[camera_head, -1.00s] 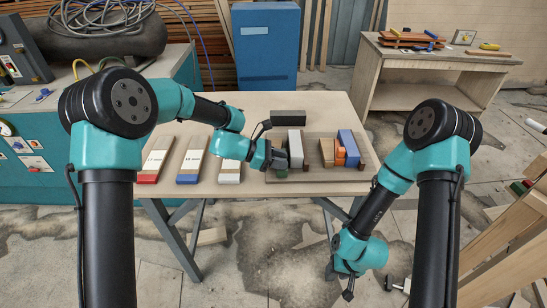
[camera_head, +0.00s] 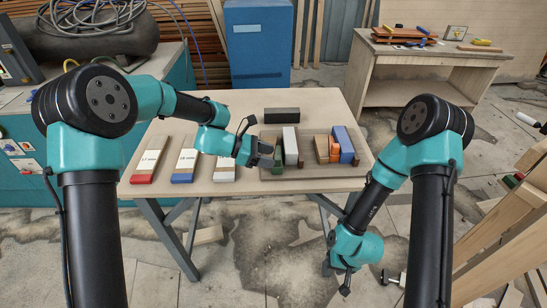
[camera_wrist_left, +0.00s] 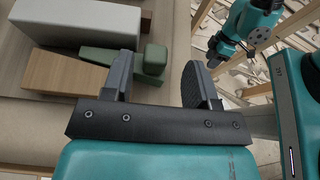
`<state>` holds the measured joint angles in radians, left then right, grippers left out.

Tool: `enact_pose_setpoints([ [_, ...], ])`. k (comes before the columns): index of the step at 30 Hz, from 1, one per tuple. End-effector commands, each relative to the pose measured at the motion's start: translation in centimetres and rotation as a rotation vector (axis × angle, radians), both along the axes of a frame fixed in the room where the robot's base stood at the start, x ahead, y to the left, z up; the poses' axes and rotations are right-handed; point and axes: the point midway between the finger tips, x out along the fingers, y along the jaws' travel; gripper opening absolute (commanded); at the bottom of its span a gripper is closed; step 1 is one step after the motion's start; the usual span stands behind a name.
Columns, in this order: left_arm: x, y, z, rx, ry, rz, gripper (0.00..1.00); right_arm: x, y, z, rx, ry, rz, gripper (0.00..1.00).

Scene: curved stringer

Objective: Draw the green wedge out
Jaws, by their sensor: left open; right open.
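The green wedge (camera_head: 278,161) is among the blocks on the tray on the table, left of a white-topped block (camera_head: 290,146). In the left wrist view the wedge (camera_wrist_left: 106,57) lies between a light wood piece (camera_wrist_left: 62,73) and the long white block (camera_wrist_left: 78,24). Its blocky near end lies between the finger lines. My left gripper (camera_head: 267,150) is open over the wedge's near end; I cannot tell whether a finger touches it. Its fingers also show in the wrist view (camera_wrist_left: 157,80). My right gripper (camera_head: 346,287) is open, hanging low in front of the table's right side.
A wood, orange and blue block group (camera_head: 342,146) stands at the tray's right. A dark block (camera_head: 282,115) lies behind the tray. Several labelled boards, one red-ended (camera_head: 149,166), lie to the left. The table's rear left is clear.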

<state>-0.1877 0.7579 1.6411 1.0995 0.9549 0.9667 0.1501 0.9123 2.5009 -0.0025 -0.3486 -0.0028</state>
Motion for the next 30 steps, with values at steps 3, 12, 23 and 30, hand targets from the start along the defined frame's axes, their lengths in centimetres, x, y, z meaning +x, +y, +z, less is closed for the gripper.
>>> enact_pose_setpoints([
  [3,0.1,2.2,0.9,0.0,-0.001,0.004,0.53,0.0,0.0,0.0,0.0,0.0,0.0,0.43],
  [12,0.2,7.5,3.1,0.0,0.0,0.003,0.53,0.0,0.0,0.0,0.0,0.0,0.0,0.43],
  [23,0.3,12.9,5.3,0.0,0.001,0.002,0.53,0.0,0.0,0.0,0.0,0.0,0.0,0.43],
  [30,0.2,13.7,5.6,0.0,0.002,0.0,0.53,0.0,0.0,0.0,0.0,0.0,0.0,0.43],
])
